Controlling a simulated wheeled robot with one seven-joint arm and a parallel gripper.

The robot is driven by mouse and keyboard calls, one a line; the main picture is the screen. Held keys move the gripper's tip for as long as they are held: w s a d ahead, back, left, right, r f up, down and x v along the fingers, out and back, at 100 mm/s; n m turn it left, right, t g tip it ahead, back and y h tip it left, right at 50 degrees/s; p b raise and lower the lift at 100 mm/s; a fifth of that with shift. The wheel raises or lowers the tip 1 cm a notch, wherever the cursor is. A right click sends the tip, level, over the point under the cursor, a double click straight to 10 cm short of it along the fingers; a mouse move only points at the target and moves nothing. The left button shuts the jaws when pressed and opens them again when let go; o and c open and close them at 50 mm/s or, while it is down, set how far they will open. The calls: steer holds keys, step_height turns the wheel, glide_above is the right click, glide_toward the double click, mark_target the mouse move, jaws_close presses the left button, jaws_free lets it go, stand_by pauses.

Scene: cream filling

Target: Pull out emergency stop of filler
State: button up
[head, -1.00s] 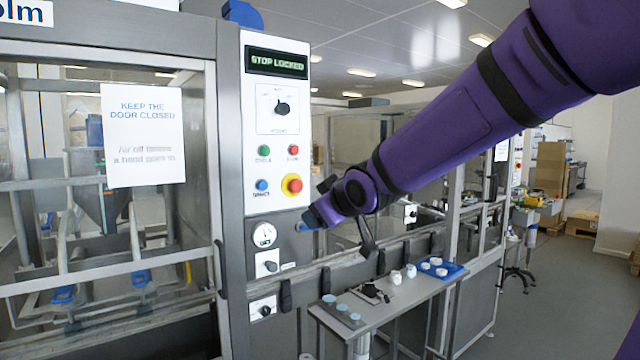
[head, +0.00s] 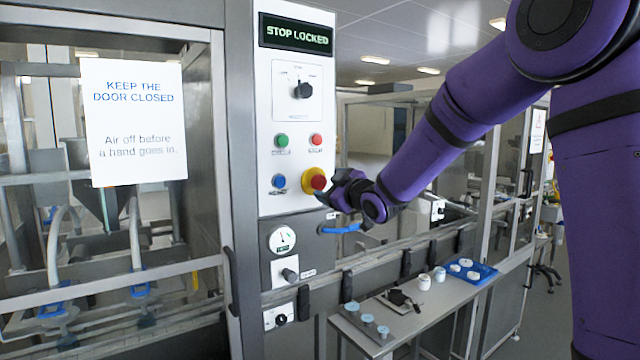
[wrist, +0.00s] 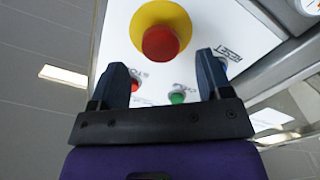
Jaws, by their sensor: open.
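The emergency stop is a red mushroom button (head: 318,182) on a yellow disc, low on the right side of the white control panel (head: 270,200). The panel display (head: 296,36) reads "STOP LOCKED". In the wrist view the red button (wrist: 161,43) sits beyond the fingertips, at the middle between them. My gripper (wrist: 163,72) is open, its two dark fingers apart, with nothing between them. In the head view my gripper (head: 326,196) is just right of the button, close to it. Whether a fingertip touches the button I cannot tell.
Green (head: 281,140), red (head: 316,139) and blue (head: 279,181) buttons and a black selector knob (head: 302,90) share the panel. A gauge (head: 282,239) is below. A glazed door with a sign (head: 134,122) stands left. A narrow table (head: 440,308) with small jars is lower right.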

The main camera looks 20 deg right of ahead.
mark_target(321, 183)
steer(key=x, duration=0.5)
steer(key=shift+w+a, duration=0.2)
steer(key=shift+w, duration=0.1)
steer(key=c, duration=1.3)
steer(key=shift+s+d, duration=0.25)
steer(key=shift+s, duration=0.45)
steer(key=o, duration=1.3)
steer(key=shift+s, duration=0.1)
steer(key=v, duration=1)
steer(key=shift+s+d, duration=0.2)
steer(key=shift+s, duration=0.05)
